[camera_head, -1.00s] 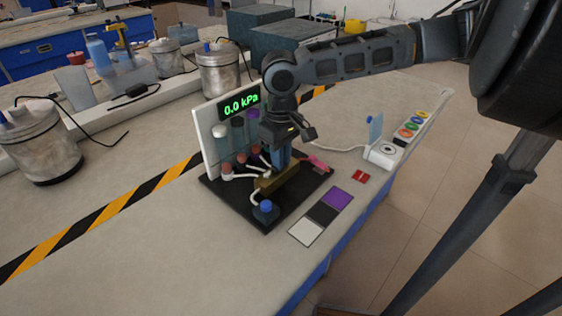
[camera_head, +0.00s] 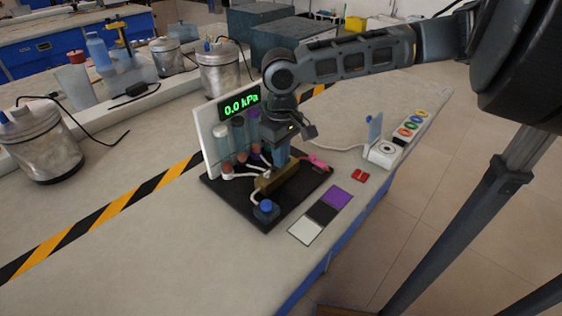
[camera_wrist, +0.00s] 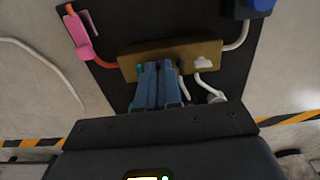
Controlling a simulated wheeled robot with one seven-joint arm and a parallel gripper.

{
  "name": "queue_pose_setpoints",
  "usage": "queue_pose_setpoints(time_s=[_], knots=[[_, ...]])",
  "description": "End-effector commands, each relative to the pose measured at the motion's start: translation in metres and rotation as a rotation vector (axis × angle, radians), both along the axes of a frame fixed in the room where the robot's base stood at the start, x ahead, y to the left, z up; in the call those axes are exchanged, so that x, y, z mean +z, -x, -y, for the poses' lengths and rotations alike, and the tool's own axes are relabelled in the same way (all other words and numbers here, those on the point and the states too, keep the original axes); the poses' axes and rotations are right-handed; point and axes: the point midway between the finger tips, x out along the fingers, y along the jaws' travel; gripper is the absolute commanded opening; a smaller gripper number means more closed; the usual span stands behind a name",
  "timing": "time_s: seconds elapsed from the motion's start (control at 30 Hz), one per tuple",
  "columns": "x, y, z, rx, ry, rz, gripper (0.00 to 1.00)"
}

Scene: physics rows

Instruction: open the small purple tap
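A brass block (camera_head: 266,186) with small taps stands on a black base plate (camera_head: 240,205). In the wrist view, the block (camera_wrist: 128,68) carries a teal tap (camera_wrist: 139,69) left of my fingers and a white tap (camera_wrist: 203,62) to the right. I cannot make out the small purple tap; my fingers hide the middle of the block. My gripper (camera_wrist: 159,66) points down at the block, its two blue fingers close together at the block's middle. In the head view my gripper (camera_head: 280,165) is right over the block. Whether something is between the tips is hidden.
A display (camera_head: 239,105) reads 0.0 kPa above several tubes on a white panel. A blue-topped knob (camera_head: 266,207) stands at the plate's front, a pink part (camera_head: 317,162) at its right. Colour cards (camera_head: 322,213) and a red piece (camera_head: 360,176) lie to the right.

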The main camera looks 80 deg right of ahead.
Motion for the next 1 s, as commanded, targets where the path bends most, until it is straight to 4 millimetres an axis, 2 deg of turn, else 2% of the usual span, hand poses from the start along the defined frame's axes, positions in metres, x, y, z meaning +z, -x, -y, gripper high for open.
queue_pose_setpoints(time_s=[0.5,0.9,1.0], knots=[[0.0011,0.0001,-0.0001,0.553,-0.001,-0.001,0.00],[0.0002,0.0001,-0.0001,0.603,-0.001,-0.001,0.00],[0.0016,0.0001,-0.0001,0.672,-0.001,-0.001,0.00]])
